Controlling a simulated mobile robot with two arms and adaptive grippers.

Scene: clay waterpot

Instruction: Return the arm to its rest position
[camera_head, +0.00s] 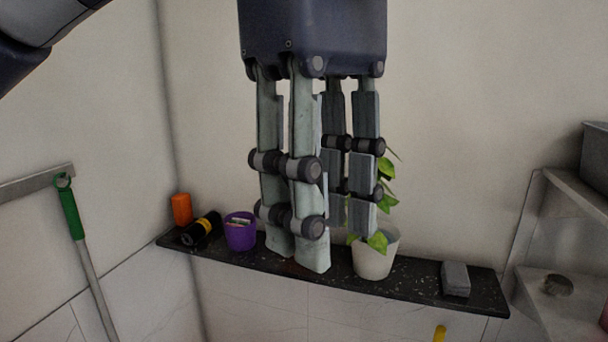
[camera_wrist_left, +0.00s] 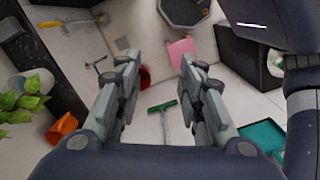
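My left gripper (camera_head: 322,240) hangs fingers down in the middle of the head view. Its finger pairs are spread apart. In the left wrist view the gripper (camera_wrist_left: 158,68) shows a wide gap between its fingers with nothing held. In the head view it hangs in front of the dark ledge (camera_head: 410,285) and partly covers a white pot (camera_head: 375,263) with a green-leaved plant (camera_head: 386,170). I cannot tell how far it is from them. A leafy plant (camera_wrist_left: 18,103) also shows at the left of the wrist view. My right gripper is in neither view.
The ledge carries an orange item (camera_head: 181,209), a black cylinder (camera_head: 200,230), a purple pot (camera_head: 240,232) and a grey block (camera_head: 455,279). A green-handled tool (camera_head: 70,210) stands left. Metal shelving (camera_head: 570,300) is right. The wrist view shows an orange pot (camera_wrist_left: 60,127).

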